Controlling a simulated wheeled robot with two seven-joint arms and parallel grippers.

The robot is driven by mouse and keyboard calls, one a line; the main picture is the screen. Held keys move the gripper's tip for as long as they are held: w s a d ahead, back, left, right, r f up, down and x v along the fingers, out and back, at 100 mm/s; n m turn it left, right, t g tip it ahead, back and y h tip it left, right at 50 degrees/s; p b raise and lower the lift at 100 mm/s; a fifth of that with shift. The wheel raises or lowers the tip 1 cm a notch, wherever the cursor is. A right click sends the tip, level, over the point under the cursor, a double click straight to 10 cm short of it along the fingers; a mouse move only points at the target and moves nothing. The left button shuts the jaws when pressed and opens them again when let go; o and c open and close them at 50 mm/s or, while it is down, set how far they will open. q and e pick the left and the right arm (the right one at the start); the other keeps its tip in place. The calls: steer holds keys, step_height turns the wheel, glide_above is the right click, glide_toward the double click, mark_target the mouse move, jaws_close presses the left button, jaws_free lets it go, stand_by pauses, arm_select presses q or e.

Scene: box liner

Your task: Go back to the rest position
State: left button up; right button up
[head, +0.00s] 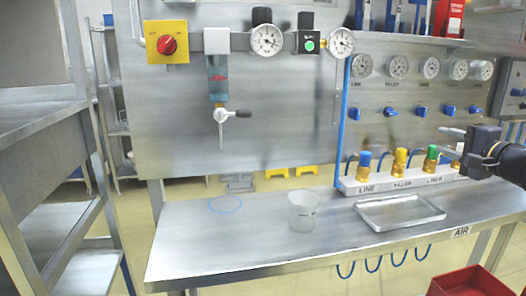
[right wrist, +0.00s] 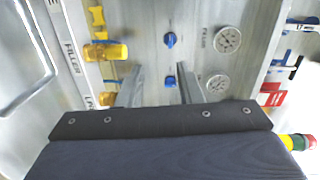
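My right gripper (head: 452,133) is at the right of the head view, in front of the panel and above the row of connectors. My left gripper is in neither view. The connectors with blue (head: 365,160), yellow (head: 400,158) and green (head: 432,155) caps stand upright in the white labelled block (head: 380,185). Another connector is partly hidden behind my right arm.
A clear cup (head: 302,212) and an empty metal tray (head: 400,213) are on the steel bench (head: 240,248). A blue ring (head: 225,204) marks the bench left of the cup. A red bin (head: 468,283) is at lower right. A steel rack (head: 45,150) stands at left.

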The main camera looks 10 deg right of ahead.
steer(key=s+a+f+n+g+y, duration=0.1)
steer(key=s+a+f+n+g, duration=0.15)
steer(key=s+a+f, duration=0.35)
steer(key=s+a+f+n+g+y, duration=0.1)
steer(key=s+a+f+n+g, duration=0.2)
steer(key=a, duration=0.6)
steer(key=s+a+f+n+g+y, duration=0.1)
steer(key=s+a+f+n, duration=0.1)
steer(key=s+a+f, duration=0.4)
steer(key=s+a+f+n+g+h, duration=0.1)
steer(key=s+a+f+n+g, duration=0.3)
steer(key=s+f, duration=0.45)
steer(key=s+a+f+n+g, duration=0.1)
steer(key=s+a+f+n, duration=0.2)
steer(key=s+a+f, duration=0.45)
step_height(320, 180, up, 21)
steer(key=d+p, duration=0.2)
steer(key=p, duration=1.9)
steer(key=shift+s+r, duration=0.15)
steer(key=shift+s, duration=0.15)
